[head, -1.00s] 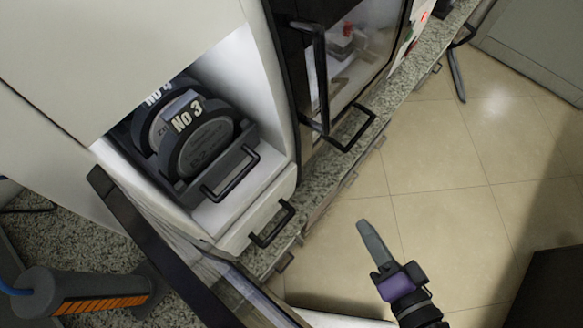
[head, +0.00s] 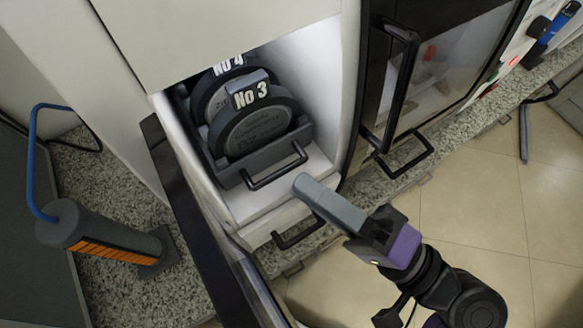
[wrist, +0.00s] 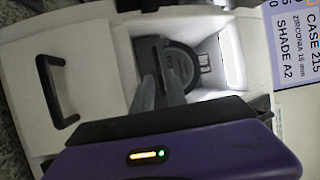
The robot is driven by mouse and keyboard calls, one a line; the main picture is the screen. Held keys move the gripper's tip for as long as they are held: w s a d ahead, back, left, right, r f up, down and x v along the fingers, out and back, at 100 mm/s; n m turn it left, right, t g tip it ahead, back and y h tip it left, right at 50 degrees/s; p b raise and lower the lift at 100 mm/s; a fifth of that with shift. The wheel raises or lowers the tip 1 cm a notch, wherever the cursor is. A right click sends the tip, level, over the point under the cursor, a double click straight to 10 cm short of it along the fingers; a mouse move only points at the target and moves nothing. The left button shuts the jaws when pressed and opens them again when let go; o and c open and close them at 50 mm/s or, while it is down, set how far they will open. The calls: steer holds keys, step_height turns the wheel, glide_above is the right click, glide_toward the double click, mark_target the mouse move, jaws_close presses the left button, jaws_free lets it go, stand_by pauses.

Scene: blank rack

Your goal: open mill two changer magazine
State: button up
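The white mill (head: 320,80) has an open bay. In it the dark magazine (head: 225,172) holds upright discs marked No 3 (head: 255,130) and No 4 (head: 228,75). A black bar handle (head: 277,167) is on the magazine's front. My gripper (head: 305,187) points at the bay, its tips just right of and below this handle, with no clear contact. The wrist view shows its grey fingers (wrist: 160,92) in front of a dark disc (wrist: 180,65). I cannot tell how far apart the fingers are. The magazine handle is not clear in the wrist view.
A lower drawer handle (head: 298,232) is below the bay. A dark-framed panel (head: 190,205) stands open at the left. A glass-fronted unit (head: 430,65) with black handles is at the right. An orange-striped grey tool (head: 105,240) is on the granite counter. The floor (head: 470,205) at right is clear.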

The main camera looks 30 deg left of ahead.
mark_target(291, 178)
steer(key=shift+x, duration=1.8)
jaws_close()
steer(key=shift+f, duration=0.1)
